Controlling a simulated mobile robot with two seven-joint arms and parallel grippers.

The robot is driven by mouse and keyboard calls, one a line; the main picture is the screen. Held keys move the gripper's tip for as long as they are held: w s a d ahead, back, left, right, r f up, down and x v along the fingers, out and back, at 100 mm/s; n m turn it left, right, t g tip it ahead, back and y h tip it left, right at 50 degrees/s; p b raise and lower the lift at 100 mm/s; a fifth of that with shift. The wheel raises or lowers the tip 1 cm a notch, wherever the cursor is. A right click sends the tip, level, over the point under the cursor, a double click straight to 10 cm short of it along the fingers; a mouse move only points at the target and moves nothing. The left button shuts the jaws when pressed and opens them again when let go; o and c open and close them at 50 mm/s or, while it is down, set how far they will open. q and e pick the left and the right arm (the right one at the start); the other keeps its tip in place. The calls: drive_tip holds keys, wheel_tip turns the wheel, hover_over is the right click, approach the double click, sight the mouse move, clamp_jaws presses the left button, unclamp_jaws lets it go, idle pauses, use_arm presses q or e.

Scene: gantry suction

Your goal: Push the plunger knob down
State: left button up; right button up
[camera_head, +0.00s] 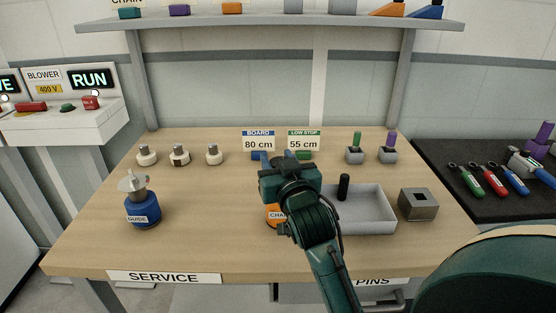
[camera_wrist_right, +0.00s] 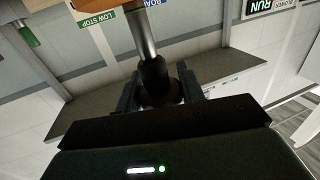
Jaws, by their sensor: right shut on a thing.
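My right gripper (camera_head: 284,170) is over the middle of the wooden bench, covering most of an orange unit (camera_head: 274,215) with a partly readable label. In the right wrist view a metal rod (camera_wrist_right: 142,35) comes out of an orange body (camera_wrist_right: 112,12) and ends in a dark knob (camera_wrist_right: 154,72). The knob lies between the two fingers of my right gripper (camera_wrist_right: 158,90), which are shut on it. In the head view the knob and rod are hidden behind my gripper. My left gripper is in neither view.
A grey tray (camera_head: 372,228) with a black upright peg (camera_head: 344,187) stands close right of my arm, with a square grey block (camera_head: 418,204) beyond it. A blue GUIDE unit (camera_head: 142,212) stands at left. Small signs (camera_head: 258,141) stand behind.

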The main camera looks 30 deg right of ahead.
clamp_jaws()
wheel_tip(320, 180, down, 3)
drive_tip(key=shift+f+b, duration=0.15)
drive_tip(key=shift+b, duration=0.6)
drive_tip(key=shift+f, duration=0.15)
drive_tip(key=o, duration=0.9)
unclamp_jaws()
